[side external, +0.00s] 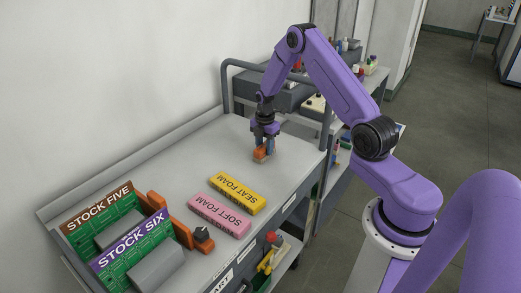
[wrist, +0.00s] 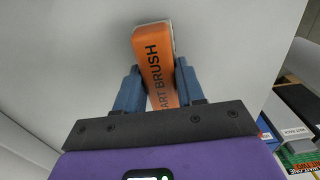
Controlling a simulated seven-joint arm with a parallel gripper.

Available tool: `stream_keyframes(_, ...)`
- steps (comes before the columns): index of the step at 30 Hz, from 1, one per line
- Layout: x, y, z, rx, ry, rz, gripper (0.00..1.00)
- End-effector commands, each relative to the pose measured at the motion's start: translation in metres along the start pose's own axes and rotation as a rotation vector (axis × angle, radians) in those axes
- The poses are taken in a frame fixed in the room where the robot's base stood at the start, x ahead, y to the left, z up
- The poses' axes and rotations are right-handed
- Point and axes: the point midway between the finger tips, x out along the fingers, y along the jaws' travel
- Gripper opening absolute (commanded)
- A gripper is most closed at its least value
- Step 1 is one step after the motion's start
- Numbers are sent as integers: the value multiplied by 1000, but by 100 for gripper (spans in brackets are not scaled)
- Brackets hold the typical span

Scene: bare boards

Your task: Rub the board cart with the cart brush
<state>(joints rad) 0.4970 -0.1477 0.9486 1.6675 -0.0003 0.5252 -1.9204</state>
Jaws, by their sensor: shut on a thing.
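My gripper (side external: 263,143) points down over the far part of the grey board cart top (side external: 187,153). In the wrist view my gripper (wrist: 157,92) has its two blue fingers shut on the orange cart brush (wrist: 156,68), one on each side. The brush has dark lettering, partly hidden by the gripper body, and a pale strip along its edge. In the side view the brush (side external: 260,154) is at or just above the cart top; I cannot tell whether it touches.
A yellow SEAT FOAM block (side external: 237,194) and a pink SOFT FOAM block (side external: 220,214) lie nearer the camera. A grey rail (side external: 226,88) rises at the far end. The cart top around the brush is clear.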

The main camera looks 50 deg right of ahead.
Motion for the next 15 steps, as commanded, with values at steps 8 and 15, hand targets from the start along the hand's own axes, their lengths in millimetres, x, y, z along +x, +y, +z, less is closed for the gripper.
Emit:
stream_keyframes(8,0,-1,27,3,0,-1,14)
stream_keyframes(15,0,-1,48,3,0,0,14)
